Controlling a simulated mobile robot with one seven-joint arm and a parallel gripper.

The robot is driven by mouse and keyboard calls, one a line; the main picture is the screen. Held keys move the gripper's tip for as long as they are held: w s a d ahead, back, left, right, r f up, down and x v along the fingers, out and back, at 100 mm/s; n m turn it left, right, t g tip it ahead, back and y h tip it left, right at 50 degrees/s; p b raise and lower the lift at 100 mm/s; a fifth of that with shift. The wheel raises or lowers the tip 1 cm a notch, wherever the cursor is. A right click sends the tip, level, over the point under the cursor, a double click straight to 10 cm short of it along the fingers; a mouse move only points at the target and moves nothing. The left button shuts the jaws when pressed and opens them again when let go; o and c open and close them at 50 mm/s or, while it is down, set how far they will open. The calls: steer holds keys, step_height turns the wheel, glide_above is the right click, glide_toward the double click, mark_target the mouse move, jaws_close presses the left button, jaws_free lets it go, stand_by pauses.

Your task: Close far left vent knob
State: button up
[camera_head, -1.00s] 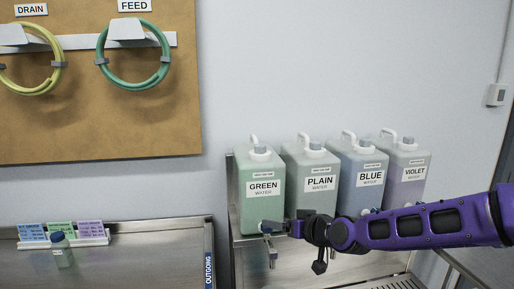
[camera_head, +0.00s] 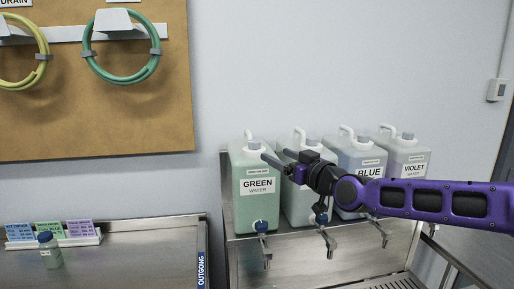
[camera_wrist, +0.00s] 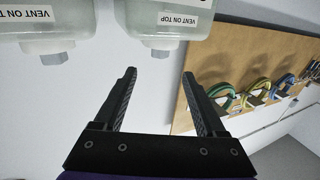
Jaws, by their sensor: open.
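The far left jug, labelled GREEN WATER (camera_head: 258,205), stands at the left end of a row of jugs. Its grey-blue vent knob (camera_head: 254,144) is on top, beside the white handle. My gripper (camera_head: 272,156) is open and empty, reaching in from the right at about knob height, with its fingertips just right of the knob. The wrist view looks upside down. There a vent knob (camera_wrist: 161,53), seemingly the green jug's, lies just beyond the gap between my fingertips (camera_wrist: 159,72), with neither finger touching it. A neighbouring knob (camera_wrist: 60,52) is further left.
The plain jug (camera_head: 298,205) is partly hidden behind my gripper; the blue jug (camera_head: 352,158) and violet jug (camera_head: 404,160) stand to its right. Taps (camera_head: 264,240) stick out below. A pegboard with hoses (camera_head: 95,100) hangs at left. The bench (camera_head: 130,255) is mostly bare.

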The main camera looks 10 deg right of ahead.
mark_target(258, 146)
steer(key=x, duration=1.1)
steer(key=shift+d, duration=0.1)
jaws_close()
